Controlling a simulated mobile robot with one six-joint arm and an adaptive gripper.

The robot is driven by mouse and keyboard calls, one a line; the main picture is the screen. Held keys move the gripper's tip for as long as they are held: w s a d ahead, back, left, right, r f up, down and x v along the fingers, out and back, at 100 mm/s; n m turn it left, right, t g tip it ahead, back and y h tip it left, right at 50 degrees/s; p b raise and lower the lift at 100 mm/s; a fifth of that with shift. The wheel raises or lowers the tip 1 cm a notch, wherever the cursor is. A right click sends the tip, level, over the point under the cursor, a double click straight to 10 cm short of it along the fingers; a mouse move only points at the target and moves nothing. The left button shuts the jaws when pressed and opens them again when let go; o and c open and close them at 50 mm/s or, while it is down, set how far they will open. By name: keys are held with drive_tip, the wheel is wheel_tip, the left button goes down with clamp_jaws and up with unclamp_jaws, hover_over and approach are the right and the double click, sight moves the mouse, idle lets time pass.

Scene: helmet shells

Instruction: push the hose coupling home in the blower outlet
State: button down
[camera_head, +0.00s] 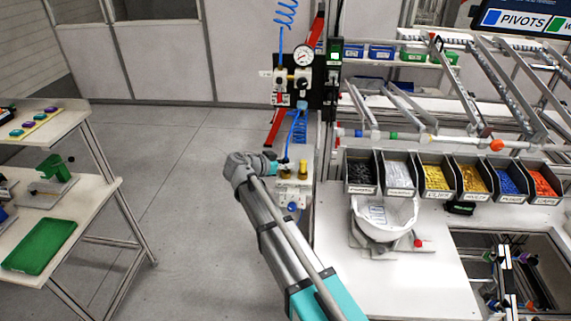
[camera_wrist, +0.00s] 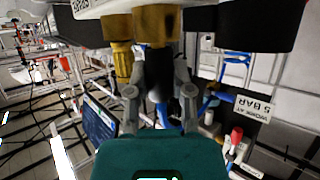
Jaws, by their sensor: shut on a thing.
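My gripper (camera_wrist: 160,76) is shut on the hose coupling (camera_wrist: 159,70), a dark cylinder between its two grey fingers in the wrist view. The coupling's upper end lies up against a brass outlet (camera_wrist: 157,22) on the underside of the block in that picture. I cannot tell how deep it sits. Blue hose (camera_wrist: 160,115) runs behind the fingers. In the head view my gripper (camera_head: 274,160) is beside the pale outlet block (camera_head: 293,190); the coupling there is too small to make out.
A second brass fitting (camera_wrist: 121,60) is close to the left finger. A gauge panel (camera_head: 302,75) with coiled blue hose stands behind the block. Parts bins (camera_head: 397,174) and a white helmet shell (camera_head: 384,217) are on the right bench.

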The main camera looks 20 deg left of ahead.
drive_tip(key=shift+c, duration=2.2)
unclamp_jaws()
